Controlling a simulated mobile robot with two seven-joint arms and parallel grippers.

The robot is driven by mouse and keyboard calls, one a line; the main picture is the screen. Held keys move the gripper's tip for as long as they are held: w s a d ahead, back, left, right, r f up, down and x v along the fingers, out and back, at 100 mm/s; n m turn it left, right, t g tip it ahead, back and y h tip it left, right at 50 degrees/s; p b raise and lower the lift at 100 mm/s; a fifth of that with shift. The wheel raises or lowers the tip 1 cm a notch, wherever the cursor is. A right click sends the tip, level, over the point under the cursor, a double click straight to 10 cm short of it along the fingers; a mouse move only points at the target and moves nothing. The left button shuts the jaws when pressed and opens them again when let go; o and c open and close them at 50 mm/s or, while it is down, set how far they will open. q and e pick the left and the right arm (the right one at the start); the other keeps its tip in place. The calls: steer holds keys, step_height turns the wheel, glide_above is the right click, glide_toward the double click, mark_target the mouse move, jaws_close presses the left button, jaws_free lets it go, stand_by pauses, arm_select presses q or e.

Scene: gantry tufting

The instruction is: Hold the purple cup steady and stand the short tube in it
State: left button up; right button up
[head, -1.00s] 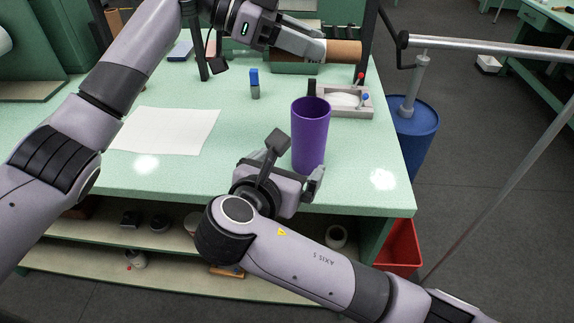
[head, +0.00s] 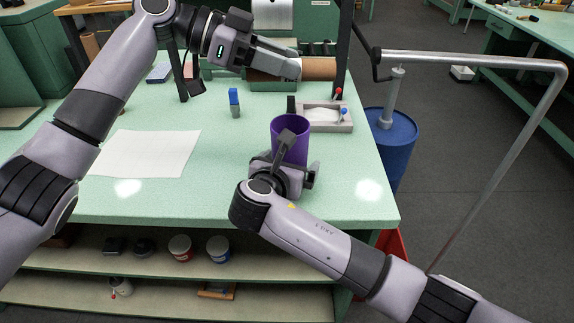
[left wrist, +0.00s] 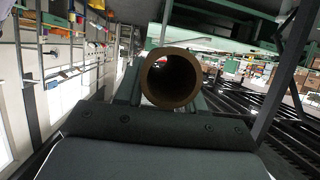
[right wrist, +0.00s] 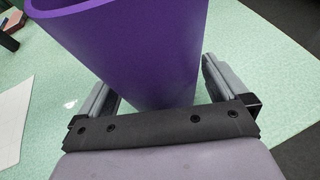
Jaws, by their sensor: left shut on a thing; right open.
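The purple cup (head: 290,136) stands upright on the green bench near its front right. It also fills the upper part of the right wrist view (right wrist: 150,50). My right gripper (head: 292,172) is open, with its fingers on either side of the cup's lower body; I cannot tell if they touch it. The short brown tube (head: 318,68) is held level above the bench by my left gripper (head: 298,66), which is shut on it. In the left wrist view the tube's open end (left wrist: 170,80) faces the camera. The tube is above and behind the cup, apart from it.
A grey tray (head: 328,127) with red and blue-topped items sits behind the cup. A small blue-topped block (head: 235,103) and a white sheet (head: 145,153) lie to the left. A dark post (head: 347,45) rises near the tube. A blue barrel (head: 390,140) and metal rail stand right.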

steer(key=c, duration=1.1)
arm_select(q)
step_height(320, 180, down, 9)
steer(key=o, duration=1.1)
steer(key=shift+r, duration=0.1)
steer(key=v, duration=1.2)
steer(key=shift+w, duration=0.1)
